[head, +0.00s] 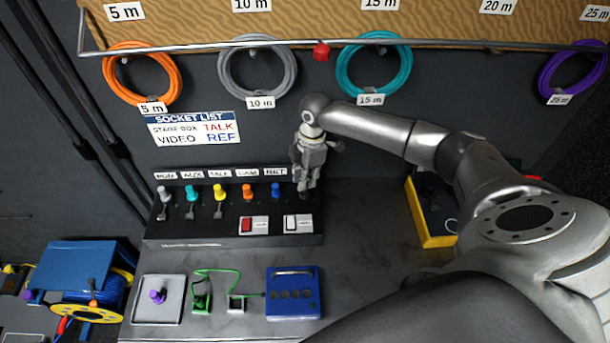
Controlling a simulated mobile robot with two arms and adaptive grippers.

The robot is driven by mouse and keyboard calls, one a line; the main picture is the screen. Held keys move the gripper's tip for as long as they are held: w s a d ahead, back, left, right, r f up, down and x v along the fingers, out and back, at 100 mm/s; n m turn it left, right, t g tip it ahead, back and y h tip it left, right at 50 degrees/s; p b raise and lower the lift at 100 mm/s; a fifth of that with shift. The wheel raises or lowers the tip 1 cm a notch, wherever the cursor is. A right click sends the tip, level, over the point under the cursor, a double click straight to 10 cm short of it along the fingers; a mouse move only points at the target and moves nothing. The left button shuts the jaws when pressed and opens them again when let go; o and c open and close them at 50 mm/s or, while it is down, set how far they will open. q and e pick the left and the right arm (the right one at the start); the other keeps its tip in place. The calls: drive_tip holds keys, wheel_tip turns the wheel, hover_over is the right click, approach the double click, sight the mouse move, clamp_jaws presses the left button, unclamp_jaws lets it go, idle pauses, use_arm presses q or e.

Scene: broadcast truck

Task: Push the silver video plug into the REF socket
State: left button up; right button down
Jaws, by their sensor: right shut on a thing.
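My right gripper (308,183) points down at the right end of the black sloped panel (180,231). It is shut on a small silver-grey piece, which looks like the silver video plug (306,197). The fingers hide most of the plug and the panel surface under it, so I cannot tell whether it touches or sits in a socket. White labels run along the panel's top edge; the REF label there is too small to read surely. My left gripper is not in view.
White, teal, yellow, orange and blue knobs or plugs (219,192) stand in a row left of my gripper. Red and white switches (254,225) lie below. A socket list (194,130) hangs above. A blue box (294,296) sits in front; a yellow-black case (432,216) stands right.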

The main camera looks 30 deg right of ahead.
drive_tip(key=shift+p, duration=0.95)
idle(1.3)
drive_tip(key=shift+f+b, duration=0.75)
drive_tip(key=shift+f, duration=0.5)
drive_tip(key=c, duration=1.3)
unclamp_jaws()
drive_tip(key=shift+r, duration=0.3)
wheel_tip(320, 180, up, 12)
drive_tip(key=d, duration=0.1)
drive_tip(key=shift+s+d+f, duration=0.15)
drive_tip(key=shift+d+f, duration=0.05)
drive_tip(key=shift+f, duration=0.05)
drive_tip(key=shift+a+f, duration=0.1)
